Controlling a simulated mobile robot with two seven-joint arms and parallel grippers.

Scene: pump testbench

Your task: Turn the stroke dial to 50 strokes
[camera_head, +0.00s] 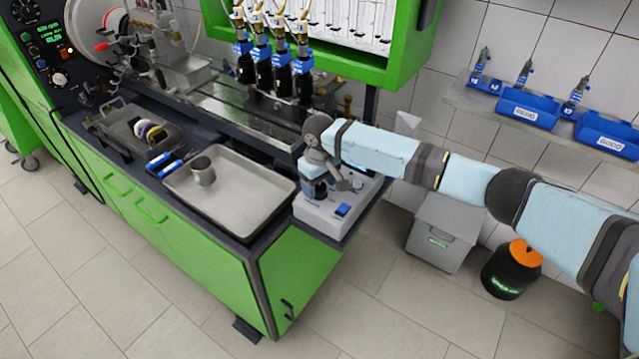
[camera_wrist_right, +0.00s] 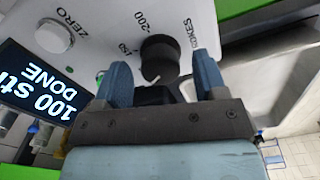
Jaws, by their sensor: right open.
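The black round stroke dial (camera_wrist_right: 158,55) is on a light panel (camera_wrist_right: 105,25) in the right wrist view, with the printed marks 150, 200 and STROKES around it. My right gripper (camera_wrist_right: 162,66) is open, one blue finger on each side of the dial, with gaps visible. The display (camera_wrist_right: 42,88) reads "100 str" and DONE. In the head view the right gripper (camera_head: 335,184) points down over the grey control box (camera_head: 318,218) at the bench's right end. The dial is hidden there by the gripper and arm. My left gripper is not in view.
A white ZERO button (camera_wrist_right: 55,37) sits beside the dial. A blue switch (camera_head: 342,210) is on the box's front. A steel tray (camera_head: 238,205) with a metal cup (camera_head: 203,172) lies left of the box. Several injectors (camera_head: 270,65) stand behind.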

